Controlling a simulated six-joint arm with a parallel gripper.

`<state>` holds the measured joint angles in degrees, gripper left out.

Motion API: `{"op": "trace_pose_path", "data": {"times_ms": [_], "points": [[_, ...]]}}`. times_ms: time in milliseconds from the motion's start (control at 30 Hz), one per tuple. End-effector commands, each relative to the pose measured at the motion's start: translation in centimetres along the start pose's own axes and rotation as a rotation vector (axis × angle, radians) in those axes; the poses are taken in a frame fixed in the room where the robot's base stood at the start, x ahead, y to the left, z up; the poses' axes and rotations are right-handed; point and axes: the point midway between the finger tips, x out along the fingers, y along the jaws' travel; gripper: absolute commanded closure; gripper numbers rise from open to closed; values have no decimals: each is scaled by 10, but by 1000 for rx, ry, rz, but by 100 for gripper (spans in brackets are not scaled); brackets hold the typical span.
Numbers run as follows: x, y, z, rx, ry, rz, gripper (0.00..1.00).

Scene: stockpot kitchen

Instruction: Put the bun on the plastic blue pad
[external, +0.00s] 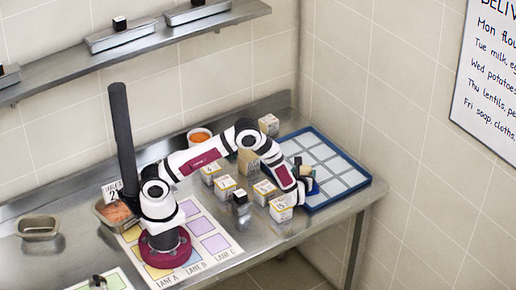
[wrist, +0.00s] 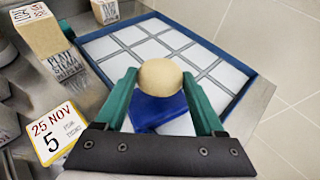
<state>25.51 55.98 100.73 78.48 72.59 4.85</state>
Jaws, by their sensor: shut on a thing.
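The bun (wrist: 160,77) is a round, pale tan ball between the teal fingers of my gripper (wrist: 163,84) in the wrist view. My gripper is shut on it. The blue pad (wrist: 157,113) shows just below the bun in that view, between the fingers and partly hidden. I cannot tell whether the bun touches the pad. In the external view my gripper (external: 304,177) is at the near left part of the blue-rimmed tray, and the blue pad (external: 315,188) shows beside it. The bun is not clear in the external view.
The blue-rimmed tray (external: 347,203) has white compartments, several of them bare. Several labelled boxes, including a near one (external: 281,210), stand left of it. A dated card (wrist: 54,133) shows beside my gripper. The counter's edge and the walls lie beyond the tray.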

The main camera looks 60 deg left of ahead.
Motion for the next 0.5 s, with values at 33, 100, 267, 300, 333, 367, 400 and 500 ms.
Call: {"op": "trace_pose_path", "data": {"times_ms": [33, 100, 267, 300, 333, 367, 400, 500], "points": [[5, 1, -11, 5, 2, 2, 83], [10, 1, -24, 4, 2, 2, 83], [14, 0, -33, 0, 1, 0, 83], [14, 0, -33, 0, 1, 0, 83], [14, 0, -33, 0, 1, 0, 83], [14, 0, -33, 0, 1, 0, 83], [14, 0, -33, 0, 1, 0, 83], [14, 0, -35, 1, 1, 1, 83]]}}
